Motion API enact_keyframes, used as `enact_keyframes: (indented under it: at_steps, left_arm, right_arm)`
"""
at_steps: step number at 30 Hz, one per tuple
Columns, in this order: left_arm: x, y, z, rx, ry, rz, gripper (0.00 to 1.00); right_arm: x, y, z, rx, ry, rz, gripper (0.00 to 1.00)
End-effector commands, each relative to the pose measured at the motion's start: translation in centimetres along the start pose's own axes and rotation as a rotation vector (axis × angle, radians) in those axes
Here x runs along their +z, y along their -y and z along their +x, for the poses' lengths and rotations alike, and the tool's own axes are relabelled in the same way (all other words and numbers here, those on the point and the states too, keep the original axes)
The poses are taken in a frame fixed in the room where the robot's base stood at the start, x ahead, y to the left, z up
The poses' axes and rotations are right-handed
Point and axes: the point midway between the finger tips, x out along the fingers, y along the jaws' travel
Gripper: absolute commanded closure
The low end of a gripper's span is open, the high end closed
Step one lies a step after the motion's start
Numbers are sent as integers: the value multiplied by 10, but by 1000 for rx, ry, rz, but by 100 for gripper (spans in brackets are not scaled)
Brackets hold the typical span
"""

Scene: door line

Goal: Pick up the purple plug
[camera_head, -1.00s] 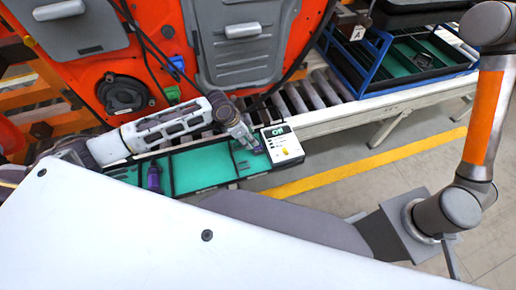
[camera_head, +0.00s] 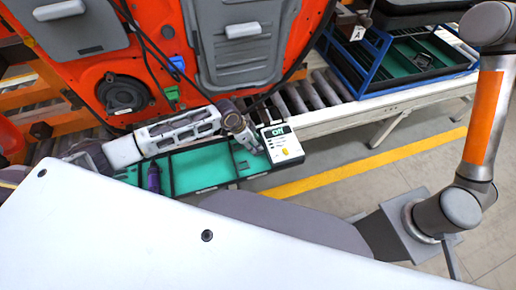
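My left gripper (camera_head: 254,147) points down into the right end of the green-lined tray (camera_head: 205,190), just left of the white box. Its fingers are small and partly hidden, so I cannot tell whether they are open or shut. No purple shows clearly at the fingertips, and anything between them is hidden. A dark purple object (camera_head: 153,178) stands in the left part of the tray, apart from the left gripper and below my forearm. I cannot tell for sure whether it is a plug. My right arm is at the right edge, with its gripper out of view.
A white box (camera_head: 282,145) with an "Off" display and a yellow button sits at the tray's right end. An orange car door (camera_head: 145,60) with hanging cables stands behind. A roller conveyor (camera_head: 310,100) carries a blue-framed crate (camera_head: 353,70). Floor at right is clear.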

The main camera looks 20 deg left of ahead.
Motion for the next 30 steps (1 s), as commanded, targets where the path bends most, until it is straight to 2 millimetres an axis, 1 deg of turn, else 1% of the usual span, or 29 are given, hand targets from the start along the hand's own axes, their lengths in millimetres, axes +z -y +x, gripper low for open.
enact_keyframes:
  at_steps: [6, 12, 27, 28, 30]
  left_arm:
    - [-1, 0, 22, 0, 0, 0, 54]
    - [-1, 0, 35, 0, 1, 2, 54]
    - [0, 0, 37, 0, 1, 2, 54]
    - [0, 0, 37, 0, 1, 1, 55]
    - [0, 0, 37, 0, 1, 1, 64]
  right_arm:
    - [2, 2, -1, -2, 2, 1, 100]
    - [1, 3, 0, -3, 2, 1, 100]
    - [1, 4, 0, -4, 2, 1, 100]
    - [1, 4, 0, -4, 1, 1, 100]
    - [1, 4, 0, -4, 1, 1, 100]
